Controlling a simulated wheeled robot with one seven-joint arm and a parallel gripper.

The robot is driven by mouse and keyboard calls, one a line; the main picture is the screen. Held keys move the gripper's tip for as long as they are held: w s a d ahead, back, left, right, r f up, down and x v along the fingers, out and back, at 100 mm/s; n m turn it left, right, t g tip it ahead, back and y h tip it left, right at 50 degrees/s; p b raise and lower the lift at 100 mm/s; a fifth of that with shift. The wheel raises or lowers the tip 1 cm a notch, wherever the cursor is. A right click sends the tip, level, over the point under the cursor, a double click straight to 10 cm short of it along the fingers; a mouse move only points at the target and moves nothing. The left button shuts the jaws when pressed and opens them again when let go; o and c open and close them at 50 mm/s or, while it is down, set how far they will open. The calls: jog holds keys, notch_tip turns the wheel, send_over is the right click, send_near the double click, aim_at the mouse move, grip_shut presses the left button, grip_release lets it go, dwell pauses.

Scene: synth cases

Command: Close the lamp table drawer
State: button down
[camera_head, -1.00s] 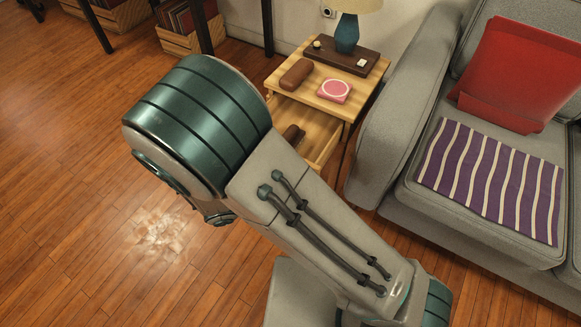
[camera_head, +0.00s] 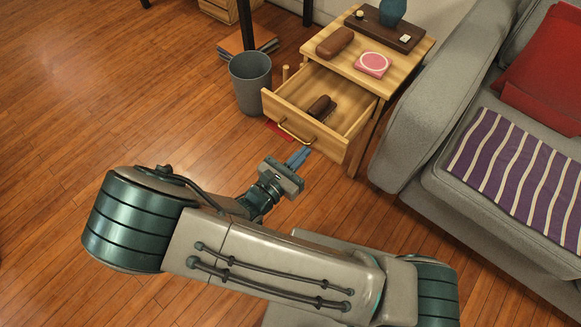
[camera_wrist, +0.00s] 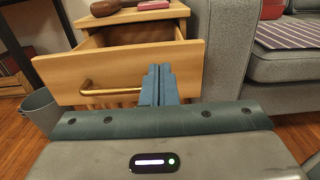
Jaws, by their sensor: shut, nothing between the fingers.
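The lamp table (camera_head: 395,76) is light wood, and its drawer (camera_head: 348,147) is pulled well out toward me. The drawer has a brass bar handle (camera_head: 296,134) on its front and holds a dark brown brush-like item (camera_head: 321,107). In the wrist view the drawer front (camera_wrist: 190,62) fills the middle, with the handle (camera_wrist: 112,91) left of my fingers. My gripper (camera_head: 300,155) is shut and empty, just in front of the drawer front, below and right of the handle. In the wrist view my gripper (camera_wrist: 158,75) overlaps the front's lower right; I cannot tell whether it touches.
On the tabletop are a brown case (camera_head: 335,42), a pink box (camera_head: 372,64) and a dark tray (camera_head: 385,32) with a blue lamp base (camera_head: 392,10). A grey bin (camera_head: 251,82) stands left of the drawer. A grey sofa (camera_head: 425,110) is close on the right. Floor on the left is clear.

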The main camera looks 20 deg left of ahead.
aim_at(324, 131)
jog(key=b+x, duration=0.2)
jog(key=x, duration=0.4)
jog(key=shift+w+d, duration=0.15)
jog(key=shift+w, duration=0.15)
